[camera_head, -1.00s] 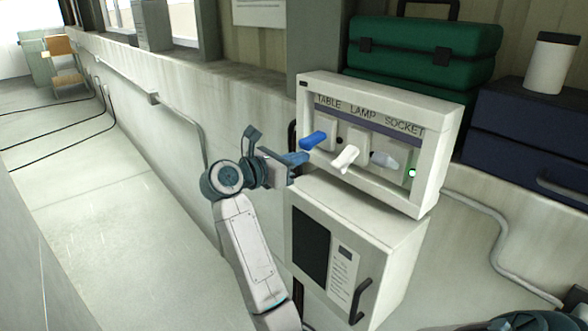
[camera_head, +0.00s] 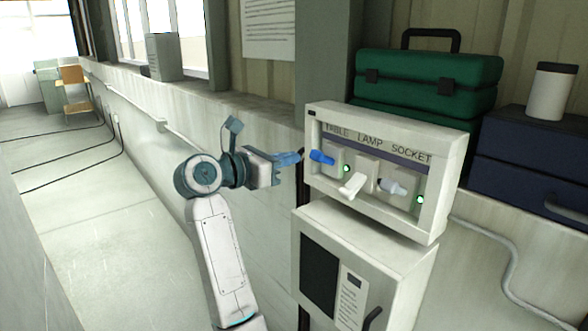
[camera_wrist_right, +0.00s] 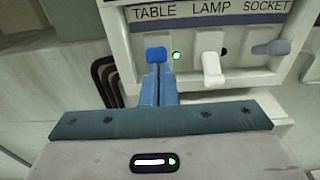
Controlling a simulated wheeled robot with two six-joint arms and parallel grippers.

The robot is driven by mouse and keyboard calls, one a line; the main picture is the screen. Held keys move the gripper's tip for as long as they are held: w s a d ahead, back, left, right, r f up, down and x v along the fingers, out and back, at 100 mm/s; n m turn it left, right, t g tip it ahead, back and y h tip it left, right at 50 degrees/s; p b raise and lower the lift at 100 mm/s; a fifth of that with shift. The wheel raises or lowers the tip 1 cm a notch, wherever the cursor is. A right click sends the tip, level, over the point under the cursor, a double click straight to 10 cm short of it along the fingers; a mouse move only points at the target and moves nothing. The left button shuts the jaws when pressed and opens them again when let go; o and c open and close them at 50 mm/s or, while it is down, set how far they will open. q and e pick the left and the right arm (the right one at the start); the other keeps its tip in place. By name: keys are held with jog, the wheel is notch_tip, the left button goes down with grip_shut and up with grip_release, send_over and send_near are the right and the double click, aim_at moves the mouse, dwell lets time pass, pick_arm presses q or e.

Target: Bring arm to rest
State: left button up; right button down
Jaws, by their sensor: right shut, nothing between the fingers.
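The switch panel (camera_head: 455,165) has three levers under the words TABLE, LAMP and SOCKET. The blue TABLE lever (camera_head: 321,157) has a lit green light (camera_head: 346,169) beside it. The white LAMP lever (camera_head: 352,186) points down, with no lit light seen. The grey SOCKET lever (camera_head: 391,186) has a lit green light (camera_head: 420,199). My right gripper (camera_head: 292,159) is shut and empty, just left of the blue lever and apart from it. In the right wrist view its blue fingers (camera_wrist_right: 158,85) are together below the blue lever (camera_wrist_right: 156,54). My left gripper is not in view.
A white cabinet (camera_head: 405,262) with a dark window stands below the panel. A green case (camera_head: 430,82), dark blue cases (camera_head: 530,155) and a white canister (camera_head: 551,92) stand behind and right. A cable (camera_head: 510,262) runs along the wall.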

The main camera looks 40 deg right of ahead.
jog(key=shift+a+r, duration=0.5)
jog(key=shift+r, duration=0.15)
